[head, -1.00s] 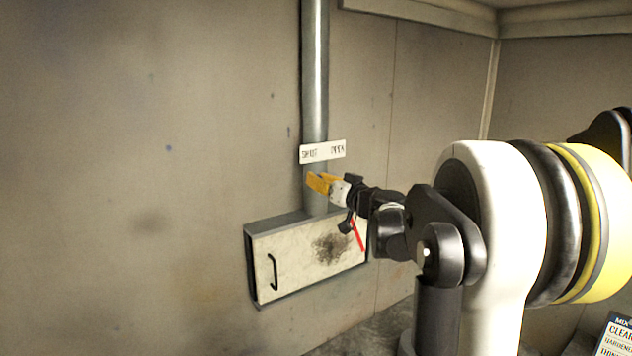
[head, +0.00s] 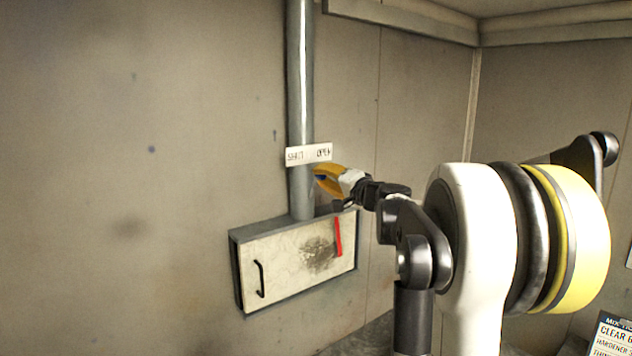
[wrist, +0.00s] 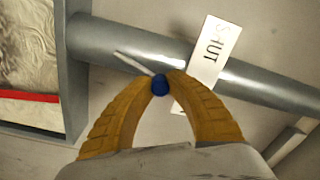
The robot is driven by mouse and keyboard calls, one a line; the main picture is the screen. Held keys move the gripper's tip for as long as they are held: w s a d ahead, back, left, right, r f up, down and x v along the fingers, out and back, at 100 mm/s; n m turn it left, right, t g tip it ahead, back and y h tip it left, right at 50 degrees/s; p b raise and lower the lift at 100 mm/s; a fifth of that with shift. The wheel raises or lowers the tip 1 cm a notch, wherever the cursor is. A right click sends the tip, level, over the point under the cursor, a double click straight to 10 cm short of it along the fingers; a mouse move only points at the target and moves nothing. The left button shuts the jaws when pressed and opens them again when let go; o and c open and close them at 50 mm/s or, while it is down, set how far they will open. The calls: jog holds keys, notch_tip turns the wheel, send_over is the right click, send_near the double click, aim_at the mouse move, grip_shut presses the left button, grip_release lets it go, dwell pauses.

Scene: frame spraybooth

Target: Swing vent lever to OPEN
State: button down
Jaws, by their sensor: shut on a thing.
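The vent lever is a thin pale rod (wrist: 135,64) with a blue knob (wrist: 160,85) at its end, beside the grey pipe (head: 300,75). My gripper (head: 319,178) has its yellow fingers shut on the knob, seen between the fingertips in the wrist view (wrist: 160,84). A white label plate (head: 308,154) on the pipe reads SHUT at left and OPEN at right. The knob is just below the OPEN end in the head view. In the wrist view only SHUT reads on the plate (wrist: 211,50); my right finger covers part of it. The rod is hidden in the head view.
A box with a pale, stained front panel (head: 285,262) and a black handle (head: 260,279) is below the pipe. A red strip (head: 338,237) is at the panel's right side, below my gripper. A sign (head: 611,335) stands at bottom right. The wall at left is clear.

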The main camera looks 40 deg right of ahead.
jog(key=shift+s+d+f+m+b, duration=0.1)
jog(key=shift+d+f+m+b, duration=0.2)
jog(key=shift+m, duration=0.45)
jog(key=shift+w+d+f+m+b, duration=0.2)
jog(key=shift+d+m, duration=0.25)
jog(key=shift+m, duration=0.35)
jog(key=shift+s+d+f+m+b, duration=0.2)
jog(key=shift+d+m+b, duration=0.2)
jog(key=shift+m, duration=0.35)
jog(key=c, duration=1.3)
grip_release()
jog(key=shift+d, duration=0.1)
jog(key=shift+o, duration=0.2)
jog(key=s, duration=1.2)
jog(key=shift+a+f, duration=0.2)
jog(key=shift+a, duration=0.1)
